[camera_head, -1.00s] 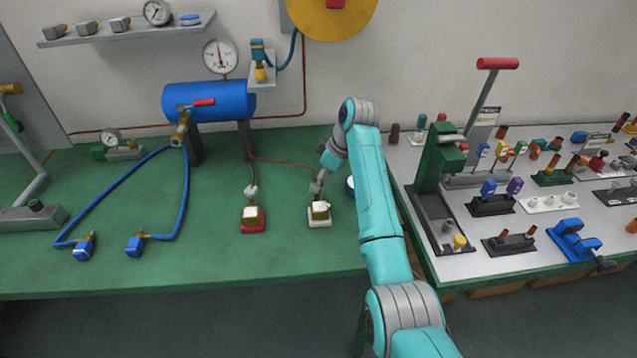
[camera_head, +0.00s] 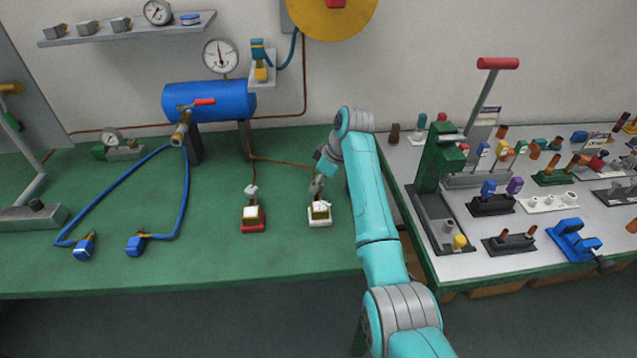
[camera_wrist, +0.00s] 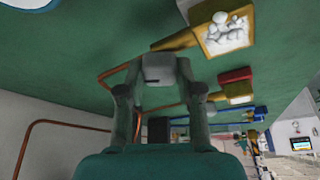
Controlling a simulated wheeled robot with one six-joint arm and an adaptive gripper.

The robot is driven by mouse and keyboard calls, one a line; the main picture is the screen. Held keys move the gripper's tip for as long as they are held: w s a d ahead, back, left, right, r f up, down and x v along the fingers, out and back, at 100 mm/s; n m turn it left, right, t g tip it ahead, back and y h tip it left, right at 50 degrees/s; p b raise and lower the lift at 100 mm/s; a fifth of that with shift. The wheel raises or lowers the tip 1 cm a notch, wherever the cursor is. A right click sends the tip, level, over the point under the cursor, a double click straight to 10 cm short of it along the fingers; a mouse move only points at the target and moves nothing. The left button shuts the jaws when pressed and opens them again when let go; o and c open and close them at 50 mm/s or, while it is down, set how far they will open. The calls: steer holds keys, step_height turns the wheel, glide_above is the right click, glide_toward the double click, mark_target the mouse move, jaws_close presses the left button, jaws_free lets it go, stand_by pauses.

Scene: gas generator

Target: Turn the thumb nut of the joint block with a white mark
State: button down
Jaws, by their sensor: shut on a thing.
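The joint block with the white base (camera_head: 320,221) stands on the green bench. Its brass body with a pale, lumpy top (camera_wrist: 226,36) shows in the wrist view, with a brass stem pointing at my fingers. My gripper (camera_head: 317,190) is just behind this block. In the wrist view my two fingers (camera_wrist: 155,92) are closed on a grey thumb nut (camera_wrist: 158,67) at the end of the stem, where a copper pipe joins. My fingers hide the nut's sides. A similar block with a red base (camera_head: 253,227) stands to the left, with its own grey nut (camera_head: 251,191).
Copper pipes (camera_head: 275,161) run behind the blocks. A blue tank (camera_head: 205,101) with blue hoses (camera_head: 120,193) stands at left. A side table (camera_head: 465,257) with a green press (camera_head: 435,160) and several fittings is at right. The bench front is clear.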

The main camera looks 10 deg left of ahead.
steer(key=m+t, duration=0.1)
steer(key=m, duration=0.2)
steer(key=m+t+h, duration=0.1)
steer(key=m, duration=0.1)
steer(key=shift+s+a+m, duration=0.1)
steer(key=shift+s+m, duration=0.05)
steer(key=shift+m, duration=0.25)
steer(key=m+h, duration=0.1)
steer(key=m, duration=0.2)
steer(key=m+t+h, duration=0.1)
steer(key=m, duration=0.2)
stand_by(0.4)
steer(key=c, duration=0.8)
jaws_free()
steer(key=shift+o, duration=0.2)
steer(key=shift+r, duration=0.1)
steer(key=v, duration=1.1)
steer(key=shift+s+r, duration=0.3)
